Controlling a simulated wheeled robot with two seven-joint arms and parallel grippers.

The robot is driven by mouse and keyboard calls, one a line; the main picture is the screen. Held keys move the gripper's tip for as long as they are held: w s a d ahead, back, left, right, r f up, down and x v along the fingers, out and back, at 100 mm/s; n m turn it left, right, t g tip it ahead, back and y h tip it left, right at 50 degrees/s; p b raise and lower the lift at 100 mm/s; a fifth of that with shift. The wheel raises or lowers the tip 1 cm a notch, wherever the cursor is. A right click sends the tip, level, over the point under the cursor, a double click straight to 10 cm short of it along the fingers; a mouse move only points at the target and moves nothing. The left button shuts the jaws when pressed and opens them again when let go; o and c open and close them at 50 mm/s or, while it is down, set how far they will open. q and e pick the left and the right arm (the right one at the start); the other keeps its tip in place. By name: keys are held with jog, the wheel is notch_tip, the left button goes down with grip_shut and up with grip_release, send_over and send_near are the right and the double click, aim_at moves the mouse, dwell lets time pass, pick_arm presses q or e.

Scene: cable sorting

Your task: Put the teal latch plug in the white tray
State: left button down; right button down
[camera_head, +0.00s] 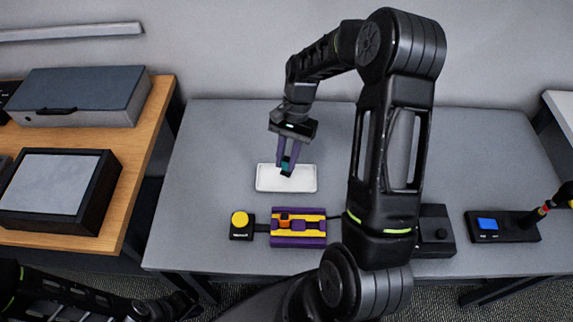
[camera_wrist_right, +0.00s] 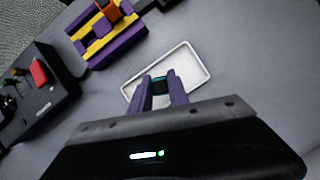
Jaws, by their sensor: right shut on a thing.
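The teal latch plug (camera_head: 286,168) is held between the purple fingers of my right gripper (camera_head: 287,167). My right gripper is shut on it, over the white tray (camera_head: 264,185). In the right wrist view the plug (camera_wrist_right: 158,79) shows as a small teal piece between the fingertips (camera_wrist_right: 160,86), with the tray (camera_wrist_right: 194,62) beneath. I cannot tell whether the plug touches the tray floor. The tray looks empty otherwise. My left gripper (camera_head: 188,306) is at the lower left of the head view, dark and blurred, and its jaws cannot be made out.
A purple and yellow block (camera_head: 298,239) with an orange piece stands in front of the tray. A yellow button box (camera_head: 241,226) is left of it. A black box (camera_head: 434,232) and a blue-button box (camera_head: 489,226) are at the right. The table left of the tray is clear.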

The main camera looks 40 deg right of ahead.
aim_at(286, 167)
notch_tip(286, 167, down, 3)
dwell(0.3)
jog(key=shift+f, duration=0.15)
jog(key=c, duration=1.3)
grip_release()
jog(key=shift+o, duration=0.2)
